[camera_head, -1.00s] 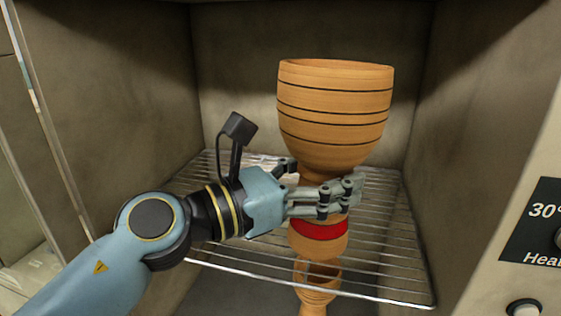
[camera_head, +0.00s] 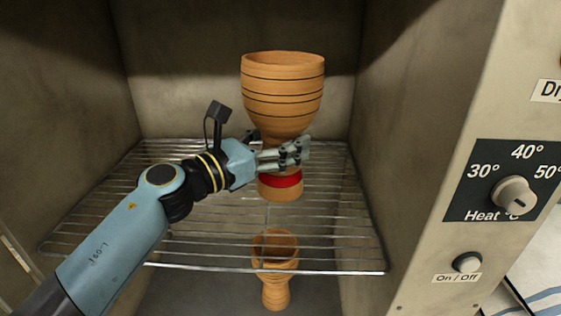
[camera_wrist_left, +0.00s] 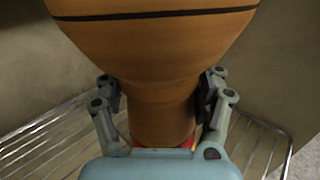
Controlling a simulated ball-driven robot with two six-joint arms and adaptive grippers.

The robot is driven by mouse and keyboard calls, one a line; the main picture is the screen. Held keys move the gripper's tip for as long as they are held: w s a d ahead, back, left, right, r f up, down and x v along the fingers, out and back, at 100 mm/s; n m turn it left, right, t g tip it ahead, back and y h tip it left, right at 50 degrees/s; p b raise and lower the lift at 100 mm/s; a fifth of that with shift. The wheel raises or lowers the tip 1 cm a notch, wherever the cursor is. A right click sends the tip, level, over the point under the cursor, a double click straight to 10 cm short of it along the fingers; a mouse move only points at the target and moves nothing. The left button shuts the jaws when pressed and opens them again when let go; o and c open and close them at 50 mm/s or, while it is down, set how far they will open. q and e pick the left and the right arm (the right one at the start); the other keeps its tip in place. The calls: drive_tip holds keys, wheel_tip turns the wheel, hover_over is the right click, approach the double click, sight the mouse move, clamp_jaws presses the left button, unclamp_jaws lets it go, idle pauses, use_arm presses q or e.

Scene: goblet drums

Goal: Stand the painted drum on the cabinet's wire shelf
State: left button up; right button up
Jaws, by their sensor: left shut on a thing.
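The painted drum (camera_head: 283,88) is an orange-brown goblet shape with dark rings and a red band near its foot. It is upright, bowl up, over the wire shelf (camera_head: 330,230) inside the cabinet. My left gripper (camera_head: 285,153) is shut around the drum's narrow waist, coming from the left. In the left wrist view the drum (camera_wrist_left: 160,60) fills the middle, with a finger on each side of its stem. I cannot tell whether the drum's foot touches the shelf wires. My right gripper is not in view.
A second, smaller goblet drum (camera_head: 275,285) stands below the wire shelf, seen partly through it. The cabinet's side walls rise left and right. A control panel (camera_head: 505,182) with a heat knob is on the right front. The shelf is bare around the held drum.

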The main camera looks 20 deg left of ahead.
use_arm(q)
wheel_tip(320, 180, down, 4)
drive_tip(key=shift+r+b, duration=0.25)
drive_tip(key=shift+b, duration=0.4)
drive_tip(key=shift+f, duration=0.2)
drive_tip(key=o, duration=1.7)
drive_tip(key=shift+o, duration=0.2)
drive_tip(key=shift+r, duration=0.1)
